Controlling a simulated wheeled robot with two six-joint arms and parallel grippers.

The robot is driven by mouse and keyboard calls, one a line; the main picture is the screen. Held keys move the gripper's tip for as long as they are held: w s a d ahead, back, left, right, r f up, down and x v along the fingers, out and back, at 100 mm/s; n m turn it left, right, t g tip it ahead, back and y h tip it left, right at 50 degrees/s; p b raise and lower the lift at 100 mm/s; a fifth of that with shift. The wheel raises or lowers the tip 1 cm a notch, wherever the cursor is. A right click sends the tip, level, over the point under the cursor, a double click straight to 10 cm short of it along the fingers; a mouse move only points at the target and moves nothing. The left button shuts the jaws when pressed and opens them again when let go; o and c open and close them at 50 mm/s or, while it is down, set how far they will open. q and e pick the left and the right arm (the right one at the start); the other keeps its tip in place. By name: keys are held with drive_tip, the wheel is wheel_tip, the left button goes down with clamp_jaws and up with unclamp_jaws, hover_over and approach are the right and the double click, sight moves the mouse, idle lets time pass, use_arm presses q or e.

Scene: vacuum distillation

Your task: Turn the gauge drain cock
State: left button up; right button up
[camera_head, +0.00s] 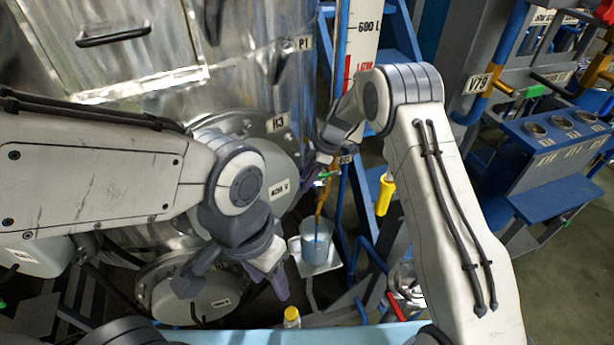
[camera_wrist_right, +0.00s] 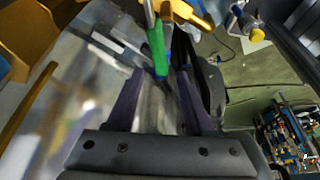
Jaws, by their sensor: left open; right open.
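The gauge drain cock has a green lever (camera_head: 325,175) below the white level gauge (camera_head: 365,30), which is marked 600 L. My right gripper (camera_head: 313,170) is at the cock, partly hidden by its own wrist. In the right wrist view the green lever (camera_wrist_right: 156,45) reaches down between the two open fingers of the gripper (camera_wrist_right: 160,88); I cannot tell whether they touch it. A brown tube (camera_head: 321,204) runs down from the cock into a beaker (camera_head: 316,242) with blue liquid. My left gripper (camera_head: 235,283) is open and empty, lower left of the beaker.
The steel vessel (camera_head: 240,70) with its round flange stands close on the left. A yellow handle (camera_head: 385,195) hangs right of the cock. A small yellow-capped bottle (camera_head: 291,317) is low in front. Blue pipes and valve V79 (camera_head: 478,84) are at the right.

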clamp_jaws()
idle(1.4)
